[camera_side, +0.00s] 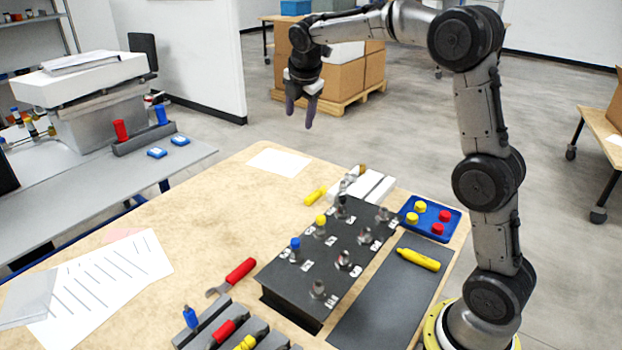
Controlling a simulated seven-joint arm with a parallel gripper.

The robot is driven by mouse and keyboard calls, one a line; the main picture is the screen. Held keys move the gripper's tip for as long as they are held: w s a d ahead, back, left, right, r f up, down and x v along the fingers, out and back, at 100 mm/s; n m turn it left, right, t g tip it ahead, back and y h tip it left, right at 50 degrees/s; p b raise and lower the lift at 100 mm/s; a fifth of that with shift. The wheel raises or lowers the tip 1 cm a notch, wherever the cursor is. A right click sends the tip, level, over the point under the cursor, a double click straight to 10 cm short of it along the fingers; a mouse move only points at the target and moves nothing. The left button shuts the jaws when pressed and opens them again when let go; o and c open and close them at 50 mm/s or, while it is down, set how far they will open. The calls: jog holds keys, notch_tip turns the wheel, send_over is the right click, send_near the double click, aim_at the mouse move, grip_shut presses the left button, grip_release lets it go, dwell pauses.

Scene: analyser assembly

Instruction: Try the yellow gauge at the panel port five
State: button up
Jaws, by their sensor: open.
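My gripper (300,112) is open and empty, high above the back of the table, well clear of the panel. The black panel (277,279) lies on the table with several metal ports and small white labels, too small to read surely, so I cannot tell which is port five. One port carries a blue cap (295,243) and another a yellow cap (320,220). A yellow gauge-like tool (418,259) lies on the dark mat (372,318) right of the panel. Another yellow piece (316,196) lies behind the panel. A yellow-handled piece (247,342) sits in the front rack.
A blue tray (451,236) holds yellow and red caps. A red-handled wrench (240,271) lies left of the panel. The front rack (205,326) also holds blue and red pieces. A white fixture (372,187) stands behind the panel. Papers (105,285) lie left; the table's middle left is bare.

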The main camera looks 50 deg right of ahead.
jog(key=w+d+f+g, duration=0.1)
jog(key=w+d+f, duration=0.3)
jog(key=f, duration=0.3)
jog(key=g, duration=0.3)
send_near(315, 192)
jog(key=x, duration=0.2)
jog(key=shift+w+f, duration=0.1)
jog(key=shift+f, duration=0.2)
jog(key=shift+d+f, duration=0.15)
jog(key=shift+f, duration=0.1)
jog(key=shift+x, duration=3.1)
jog(key=shift+c, duration=0.3)
grip_shut()
jog(key=shift+r, duration=0.1)
